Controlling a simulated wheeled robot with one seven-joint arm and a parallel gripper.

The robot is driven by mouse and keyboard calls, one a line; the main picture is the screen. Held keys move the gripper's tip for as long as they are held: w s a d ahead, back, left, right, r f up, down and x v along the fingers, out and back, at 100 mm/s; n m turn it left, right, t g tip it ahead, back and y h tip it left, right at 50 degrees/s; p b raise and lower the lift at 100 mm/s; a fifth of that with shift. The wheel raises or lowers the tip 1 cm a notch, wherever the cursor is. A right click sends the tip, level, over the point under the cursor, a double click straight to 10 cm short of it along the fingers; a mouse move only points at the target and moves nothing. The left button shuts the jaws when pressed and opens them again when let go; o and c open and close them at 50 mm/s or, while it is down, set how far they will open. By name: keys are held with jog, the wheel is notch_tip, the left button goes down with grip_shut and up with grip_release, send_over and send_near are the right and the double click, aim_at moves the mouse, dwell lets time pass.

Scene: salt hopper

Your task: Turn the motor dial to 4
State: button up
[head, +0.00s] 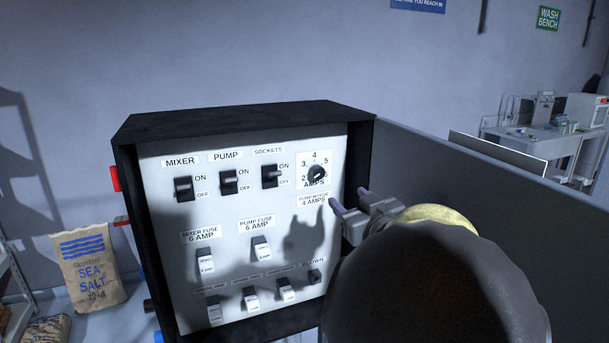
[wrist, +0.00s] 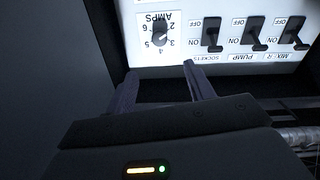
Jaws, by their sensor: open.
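The motor dial (head: 317,173) is a dark round knob on a white plate at the upper right of the panel. Its scale runs from 2 past 3, 4 and 5, with AMPS below and a label reading PUMP MOTOR 4 AMPS. In the wrist view the dial (wrist: 158,33) appears upside down, just beyond my fingertips. A small light mark shows on it, but I cannot tell surely which number it points to. My gripper (head: 349,199) is open and empty, below and right of the dial, apart from it. Its two fingers (wrist: 160,72) straddle the dial's line in the wrist view.
MIXER (head: 183,189), PUMP (head: 229,182) and SOCKETS (head: 270,176) switches sit left of the dial. White fuses (head: 205,262) and smaller breakers fill the lower panel. The dark cabinet frame (head: 361,150) juts out around the panel. A grey partition (head: 440,175) stands right.

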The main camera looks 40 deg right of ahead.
aim_at(319, 173)
jog(key=p+x, duration=0.2)
jog(key=x, duration=1.3)
jog(key=shift+w+d+p, duration=0.15)
jog(key=shift+w+p, duration=0.2)
jog(key=c, duration=1)
